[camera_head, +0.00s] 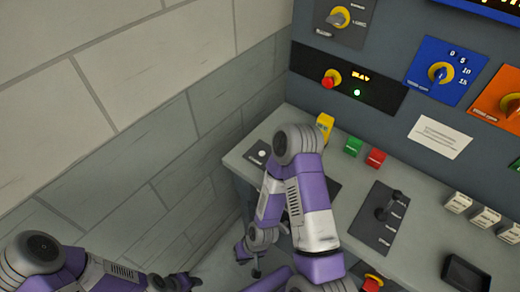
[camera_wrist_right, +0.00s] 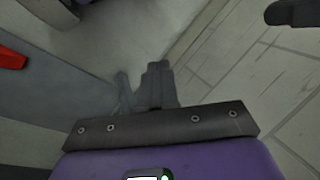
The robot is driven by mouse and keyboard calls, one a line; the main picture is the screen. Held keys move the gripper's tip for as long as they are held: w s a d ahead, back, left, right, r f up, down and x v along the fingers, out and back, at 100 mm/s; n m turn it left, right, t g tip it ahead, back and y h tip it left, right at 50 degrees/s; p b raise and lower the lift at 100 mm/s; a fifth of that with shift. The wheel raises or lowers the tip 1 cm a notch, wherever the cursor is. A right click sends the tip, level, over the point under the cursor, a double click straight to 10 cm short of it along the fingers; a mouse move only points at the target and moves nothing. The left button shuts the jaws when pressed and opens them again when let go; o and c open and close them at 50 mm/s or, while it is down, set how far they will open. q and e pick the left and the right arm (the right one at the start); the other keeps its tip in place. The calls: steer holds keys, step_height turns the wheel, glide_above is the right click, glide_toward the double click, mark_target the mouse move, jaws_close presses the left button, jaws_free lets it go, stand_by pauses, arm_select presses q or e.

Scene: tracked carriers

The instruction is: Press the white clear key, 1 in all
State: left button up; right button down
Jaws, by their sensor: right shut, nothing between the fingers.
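Three small white keys with labels too small to read stand in a row at the right of the grey console; the left one (camera_head: 459,202), the middle one (camera_head: 486,217) and the right one (camera_head: 510,233). I cannot tell which reads clear. A round white button (camera_head: 262,153) also sits on a dark plate at the console's left end. My right gripper (camera_head: 246,258) hangs low beside the console's left side, well away from the keys. In the right wrist view its fingers (camera_wrist_right: 156,78) are together and empty. My left gripper (camera_head: 187,283) is at the bottom edge, its jaws unclear.
Yellow (camera_head: 324,128), green (camera_head: 353,146) and red (camera_head: 375,158) keys stand at the console's back. A lever plate (camera_head: 372,232) lies in the middle, and a black tray (camera_head: 466,273) at front right. A block wall (camera_head: 140,120) closes the left. My right arm covers part of the console.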

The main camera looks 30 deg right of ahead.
steer(key=w+d+r+m+t+p, duration=0.1)
steer(key=w+d+r+m+p, duration=0.1)
steer(key=w+r+m+p, duration=0.35)
steer(key=w+d+r+m+t+p, duration=0.25)
steer(key=r+p, duration=0.35)
steer(key=r, duration=0.3)
step_height(320, 180, up, 21)
steer(key=m+t+h+p, duration=0.45)
steer(key=m+p, duration=0.35)
steer(key=m, duration=0.8)
glide_above(263, 155)
steer(key=shift+s+t+y, duration=0.1)
steer(key=shift+t+y, duration=0.2)
steer(key=shift+y, duration=0.15)
steer(key=shift+f, duration=0.1)
step_height(263, 155, down, 8)
steer(key=b, duration=0.6)
steer(key=shift+f+b, duration=0.45)
steer(key=shift+f+b, duration=0.35)
steer(key=shift+b, duration=0.1)
